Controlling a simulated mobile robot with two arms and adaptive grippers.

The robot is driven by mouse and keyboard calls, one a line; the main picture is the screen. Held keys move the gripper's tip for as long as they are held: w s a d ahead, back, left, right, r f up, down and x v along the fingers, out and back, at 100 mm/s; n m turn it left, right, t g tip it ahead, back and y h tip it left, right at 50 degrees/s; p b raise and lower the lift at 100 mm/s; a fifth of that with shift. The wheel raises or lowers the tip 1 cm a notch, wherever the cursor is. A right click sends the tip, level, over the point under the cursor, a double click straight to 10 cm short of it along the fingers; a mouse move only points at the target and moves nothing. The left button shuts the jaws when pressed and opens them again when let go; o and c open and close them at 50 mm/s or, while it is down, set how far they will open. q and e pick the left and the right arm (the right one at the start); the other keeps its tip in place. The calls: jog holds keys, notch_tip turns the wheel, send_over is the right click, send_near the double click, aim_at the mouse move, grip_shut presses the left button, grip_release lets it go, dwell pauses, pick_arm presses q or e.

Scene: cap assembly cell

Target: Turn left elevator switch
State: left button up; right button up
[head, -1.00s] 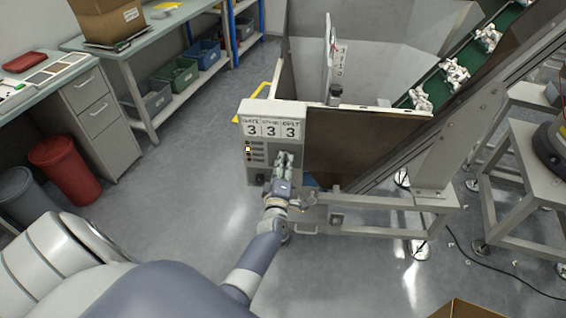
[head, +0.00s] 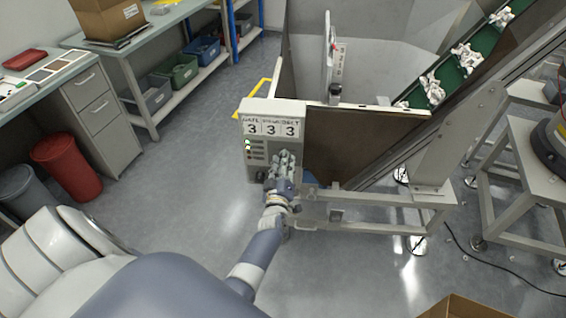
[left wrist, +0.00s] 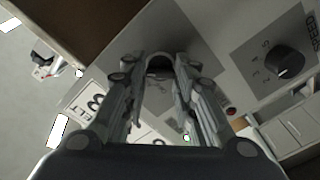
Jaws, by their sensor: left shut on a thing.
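The control box (head: 257,158) stands at the left end of the machine and shows three panels reading 3. My left gripper (head: 286,158) is in front of the right part of its face and hides what is behind its fingers. In the left wrist view my gripper (left wrist: 160,68) has its fingertips closed around a dark switch knob (left wrist: 160,73), mostly hidden between them. Another black knob (left wrist: 285,62) with dial marks is free at the right of that view. My right gripper is not in view.
A hopper (head: 365,140) with a brown front wall and a green conveyor (head: 450,82) carrying white parts are right of the box. A metal frame (head: 385,198) lies below. A red bin (head: 66,165) and benches are at left. A cardboard box (head: 460,306) is at the bottom edge.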

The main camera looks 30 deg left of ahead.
pick_arm(q)
jog(key=o, duration=1.1)
jog(key=shift+c, duration=0.2)
jog(key=v, duration=0.7)
jog(key=shift+s, duration=0.2)
jog(key=shift+d+f, duration=0.15)
